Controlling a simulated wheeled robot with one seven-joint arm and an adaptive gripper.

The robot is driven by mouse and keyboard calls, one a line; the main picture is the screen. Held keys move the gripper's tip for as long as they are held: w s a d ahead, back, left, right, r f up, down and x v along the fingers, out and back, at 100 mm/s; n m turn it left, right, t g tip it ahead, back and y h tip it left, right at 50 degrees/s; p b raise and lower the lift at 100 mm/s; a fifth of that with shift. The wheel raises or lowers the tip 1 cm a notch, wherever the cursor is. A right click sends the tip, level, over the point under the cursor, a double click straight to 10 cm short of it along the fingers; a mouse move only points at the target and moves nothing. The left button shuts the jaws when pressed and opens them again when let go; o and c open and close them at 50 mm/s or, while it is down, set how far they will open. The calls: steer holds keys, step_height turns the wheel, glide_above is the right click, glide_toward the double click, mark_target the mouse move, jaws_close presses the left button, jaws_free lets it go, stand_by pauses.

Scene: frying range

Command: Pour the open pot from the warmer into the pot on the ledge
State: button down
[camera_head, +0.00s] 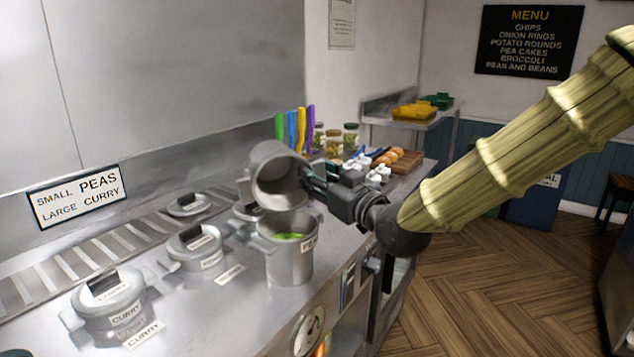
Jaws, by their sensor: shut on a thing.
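A grey metal open pot (268,180) is held in the air, tipped well over on its side, with its mouth facing down and right. My gripper (316,182) is shut on it from the right. The pot on the ledge (289,263) stands upright and open right below, at the counter's front. Some green food (289,237) shows inside it, and a partly hidden label is on its side. The tipped pot's lower rim is over the lower pot's mouth; I cannot tell whether they touch. No stream of food is clearly visible.
Coloured-handled tools (295,130), jars (350,138) and a wooden tray (402,164) stand farther back along the counter.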

steer(key=shift+s+d+f+t+y+b, duration=0.1)
steer(key=shift+s+f+t+y+b, duration=0.2)
steer(key=shift+b, duration=1.2)
steer(key=shift+r, duration=0.1)
stand_by(0.8)
